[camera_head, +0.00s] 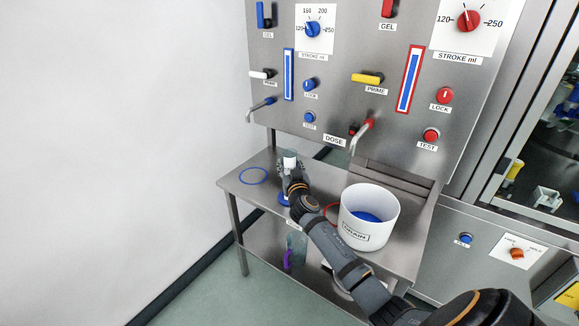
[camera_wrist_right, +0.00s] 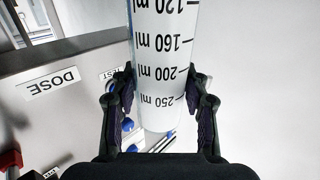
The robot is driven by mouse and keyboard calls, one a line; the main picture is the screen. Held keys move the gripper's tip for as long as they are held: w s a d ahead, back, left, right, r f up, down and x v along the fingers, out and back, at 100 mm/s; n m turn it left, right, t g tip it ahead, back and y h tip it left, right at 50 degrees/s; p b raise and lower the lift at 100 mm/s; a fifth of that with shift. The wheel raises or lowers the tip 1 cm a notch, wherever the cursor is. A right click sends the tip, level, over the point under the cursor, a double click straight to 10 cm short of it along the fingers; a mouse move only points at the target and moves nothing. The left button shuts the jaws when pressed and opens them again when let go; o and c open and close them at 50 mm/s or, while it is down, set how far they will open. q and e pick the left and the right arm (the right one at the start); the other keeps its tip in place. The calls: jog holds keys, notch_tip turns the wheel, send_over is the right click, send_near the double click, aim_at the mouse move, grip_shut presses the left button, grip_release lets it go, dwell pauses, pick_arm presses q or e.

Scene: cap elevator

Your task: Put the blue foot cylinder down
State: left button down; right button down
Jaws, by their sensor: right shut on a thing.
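The blue foot cylinder is a clear graduated cylinder with black ml marks up to 250, filling the middle of the right wrist view (camera_wrist_right: 165,50). Its blue foot (camera_head: 284,199) shows in the head view below my right gripper (camera_head: 292,178), over the front of the steel bench. My right gripper is shut on the cylinder's upper part, one finger on each side. In the head view the gripper hides most of the cylinder, and I cannot tell whether the foot touches the bench. A blue ring mark (camera_head: 253,168) lies bare on the bench to the left. My left gripper is out of view.
A white drain bucket (camera_head: 371,207) with blue inside stands on the bench, right of my right gripper. The bench's left end (camera_head: 237,183) is clear. A container with purple stands below.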

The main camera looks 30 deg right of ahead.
jog(key=shift+f, duration=0.1)
jog(key=c, duration=0.7)
grip_release()
jog(key=shift+r, duration=0.25)
jog(key=shift+s+a+f, duration=0.1)
jog(key=shift+s+f, duration=0.05)
jog(key=shift+s, duration=0.15)
jog(key=b+v, duration=0.1)
jog(key=v, duration=1)
jog(key=shift+s+a, duration=0.1)
jog(key=shift+s, duration=0.1)
